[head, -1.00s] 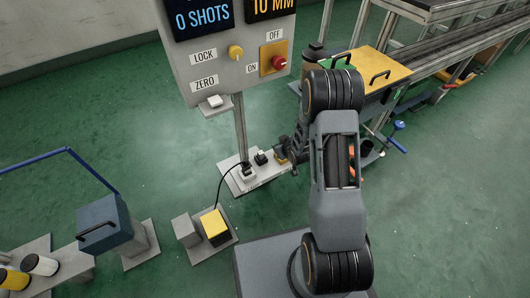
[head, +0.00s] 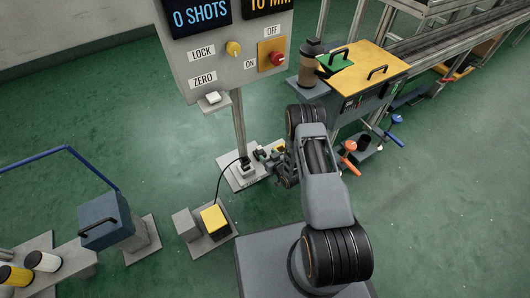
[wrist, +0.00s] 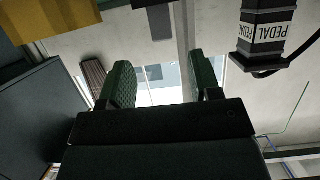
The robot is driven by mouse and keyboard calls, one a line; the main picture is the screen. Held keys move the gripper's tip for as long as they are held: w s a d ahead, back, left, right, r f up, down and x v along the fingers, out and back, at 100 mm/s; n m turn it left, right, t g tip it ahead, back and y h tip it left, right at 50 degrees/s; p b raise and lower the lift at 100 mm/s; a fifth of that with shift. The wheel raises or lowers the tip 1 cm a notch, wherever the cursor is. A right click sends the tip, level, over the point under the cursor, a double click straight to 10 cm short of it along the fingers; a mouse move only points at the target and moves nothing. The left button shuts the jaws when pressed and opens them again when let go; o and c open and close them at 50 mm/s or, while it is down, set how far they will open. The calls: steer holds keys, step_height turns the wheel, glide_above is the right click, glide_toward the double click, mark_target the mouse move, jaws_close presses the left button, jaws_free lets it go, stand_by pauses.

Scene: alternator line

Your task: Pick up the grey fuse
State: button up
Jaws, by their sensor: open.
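A small dark grey block (wrist: 158,22), which looks like the grey fuse, shows at the top middle of the wrist view, between a yellow block (wrist: 50,18) and a black plug labelled PEDAL (wrist: 262,38). In the head view these parts stand on a pale plate (head: 232,180) at the foot of the panel post; there my gripper hides most of the grey block. My gripper (head: 268,155) is open and at this plate. Its two green-padded fingers (wrist: 162,85) are apart with nothing between them, close to the grey block in the picture.
The post and control panel (head: 222,75) rise behind the plate. A yellow pedal (head: 214,219) with a black cable sits in front. A yellow-topped bench (head: 365,70) and screwdriver-like tools (head: 350,146) stand to the right.

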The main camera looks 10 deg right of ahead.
mark_target(261, 149)
steer(key=shift+b+x, duration=1.5)
steer(key=shift+x, duration=1.95)
steer(key=shift+a, duration=0.1)
steer(key=c, duration=1)
steer(key=shift+r, duration=0.15)
